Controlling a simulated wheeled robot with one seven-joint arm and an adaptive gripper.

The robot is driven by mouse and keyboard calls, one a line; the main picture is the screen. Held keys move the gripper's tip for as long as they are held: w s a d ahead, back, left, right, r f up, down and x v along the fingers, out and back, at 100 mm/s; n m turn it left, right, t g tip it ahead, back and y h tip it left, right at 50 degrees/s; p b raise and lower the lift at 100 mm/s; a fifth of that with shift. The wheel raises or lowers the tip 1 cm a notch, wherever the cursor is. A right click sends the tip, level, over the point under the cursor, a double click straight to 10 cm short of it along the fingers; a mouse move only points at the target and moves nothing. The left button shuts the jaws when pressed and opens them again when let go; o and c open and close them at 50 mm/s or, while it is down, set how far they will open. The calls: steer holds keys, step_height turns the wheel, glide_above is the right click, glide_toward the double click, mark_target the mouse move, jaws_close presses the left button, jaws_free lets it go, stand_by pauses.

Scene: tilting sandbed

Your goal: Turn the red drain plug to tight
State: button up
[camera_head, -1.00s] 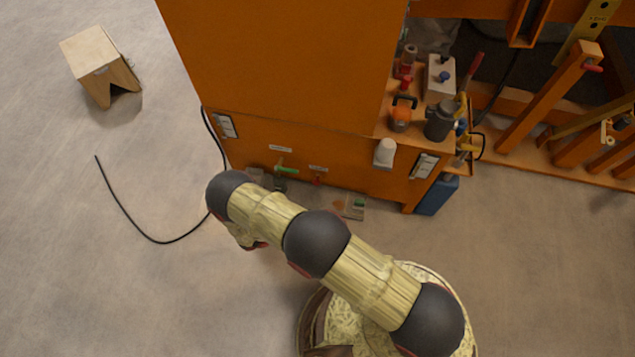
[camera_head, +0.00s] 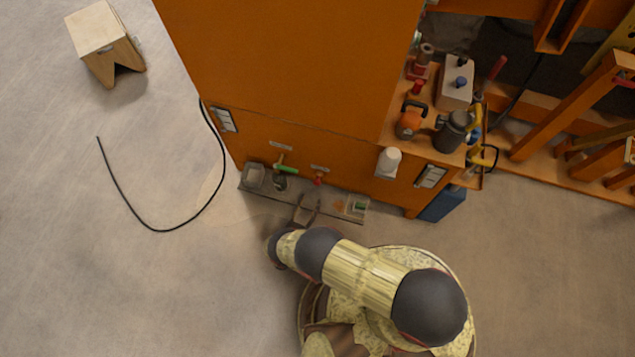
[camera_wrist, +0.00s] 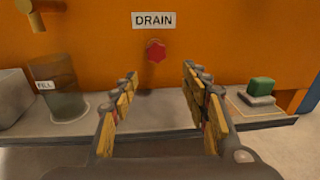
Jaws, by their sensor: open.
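The red drain plug (camera_wrist: 156,51) is a small knob on the orange panel, just under a white DRAIN label (camera_wrist: 153,20). In the head view the plug (camera_head: 318,181) sits low on the orange cabinet front. My gripper (camera_wrist: 158,82) is open and empty, its two yellow-padded fingers apart. In the wrist view the plug lies beyond the fingertips, between them and somewhat above. In the head view my gripper (camera_head: 305,208) is in front of the panel, over the grey ledge, apart from the plug.
A grey ledge (camera_wrist: 155,110) runs below the panel. On it stand a clear cup marked FILL (camera_wrist: 62,88) at left and a green block on a grey piece (camera_wrist: 260,88) at right. A green-handled valve (camera_head: 285,169) is left of the plug. Floor in front is clear.

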mark_target(317, 181)
steer(key=shift+w+a+r+t, duration=0.15)
steer(key=shift+a+r+t, duration=0.15)
steer(key=shift+r, duration=0.1)
steer(key=shift+w+d+r, duration=0.15)
steer(key=shift+d, duration=0.05)
steer(key=b+x, duration=0.1)
steer(key=x, duration=0.6)
steer(key=shift+w, duration=0.2)
steer(key=shift+c, duration=0.6)
steer(key=c, duration=1)
